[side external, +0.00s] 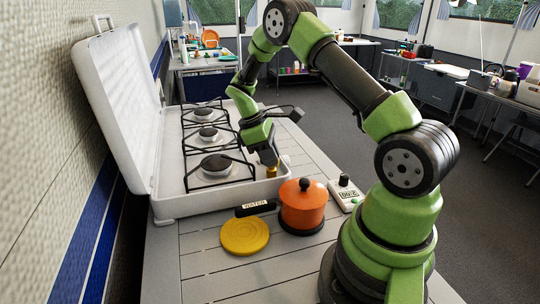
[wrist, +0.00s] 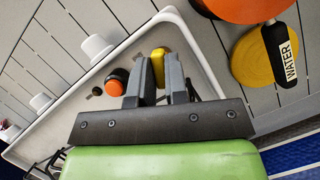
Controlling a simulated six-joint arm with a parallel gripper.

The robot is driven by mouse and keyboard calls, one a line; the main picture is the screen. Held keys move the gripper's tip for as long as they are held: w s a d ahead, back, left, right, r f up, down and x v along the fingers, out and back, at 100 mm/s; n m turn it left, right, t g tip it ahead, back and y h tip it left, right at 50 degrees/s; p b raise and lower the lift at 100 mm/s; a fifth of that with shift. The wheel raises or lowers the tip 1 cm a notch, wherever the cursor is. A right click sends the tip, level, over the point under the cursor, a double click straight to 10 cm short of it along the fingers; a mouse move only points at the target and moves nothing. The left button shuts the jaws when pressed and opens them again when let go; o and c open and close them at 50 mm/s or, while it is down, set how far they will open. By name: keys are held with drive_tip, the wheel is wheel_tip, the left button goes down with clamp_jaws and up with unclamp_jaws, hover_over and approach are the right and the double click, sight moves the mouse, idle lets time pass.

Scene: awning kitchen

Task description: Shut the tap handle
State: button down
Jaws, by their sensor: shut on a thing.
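The tap handle is a small yellow piece at the front right corner of the white stove, low beside its rim. In the wrist view the yellow handle (wrist: 158,57) stands between the two dark fingers of my gripper (wrist: 157,72). In the side view my gripper (side external: 270,160) points down over this corner, and a bit of the yellow handle (side external: 271,172) shows below the fingertips. The gripper is shut on the handle. The fingers hide part of the handle, and its exact turn is hard to tell.
The stove (side external: 172,205) has its lid (side external: 120,100) raised and several black grates. An orange pot (side external: 302,212) with a WATER tag stands close to the gripper. A yellow disc (side external: 245,236) and a white timer (side external: 346,195) lie nearby. An orange-and-black knob (wrist: 116,80) is beside the handle.

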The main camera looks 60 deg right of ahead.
drive_tip(key=m+y, duration=0.1)
drive_tip(key=m, duration=0.2)
drive_tip(key=m+y, duration=0.1)
drive_tip(key=m, duration=0.2)
drive_tip(key=shift+d+m+y, duration=0.1)
drive_tip(key=shift+m+y, duration=0.2)
drive_tip(key=m+y, duration=0.1)
drive_tip(key=m, duration=0.2)
drive_tip(key=m+y, duration=0.1)
drive_tip(key=m, duration=0.2)
drive_tip(key=shift+s+t, duration=0.1)
drive_tip(key=shift+t, duration=0.3)
drive_tip(key=shift+m, duration=0.3)
drive_tip(key=c, duration=1.1)
unclamp_jaws()
drive_tip(key=shift+c, duration=0.2)
drive_tip(key=shift+d+r, duration=0.1)
drive_tip(key=v, duration=0.9)
drive_tip(key=shift+d+r, duration=0.2)
drive_tip(key=shift+r, duration=0.15)
